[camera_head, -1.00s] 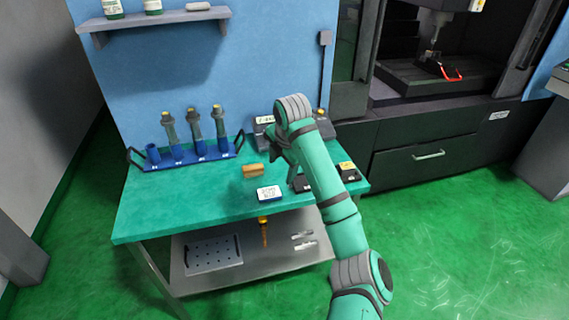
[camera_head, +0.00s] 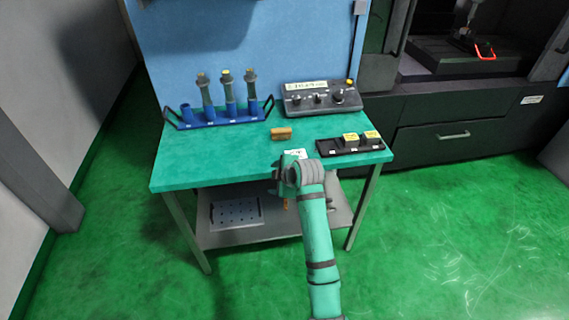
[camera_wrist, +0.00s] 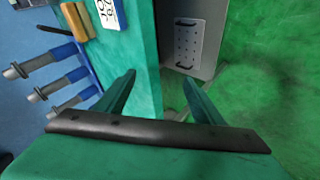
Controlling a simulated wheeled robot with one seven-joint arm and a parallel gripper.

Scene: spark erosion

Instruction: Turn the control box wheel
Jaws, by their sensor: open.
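The control box (camera_head: 320,98) is a dark grey box at the back right of the green table, against the blue wall. Its sloped face carries a pale display and several small knobs, including one at its right (camera_head: 338,97); I cannot tell which of them is the wheel. My gripper (camera_head: 280,180) is at the table's front edge, well in front of the box and partly hidden by my arm. In the wrist view its two green fingers (camera_wrist: 158,95) are spread apart with nothing between them, above the table edge and lower shelf.
A blue rack (camera_head: 220,115) with several tool holders stands at the back left. A tan block (camera_head: 281,133), a white labelled item (camera_head: 296,154) and a black tray (camera_head: 350,145) with yellow-topped pieces lie on the table. A perforated plate (camera_head: 236,212) lies on the lower shelf.

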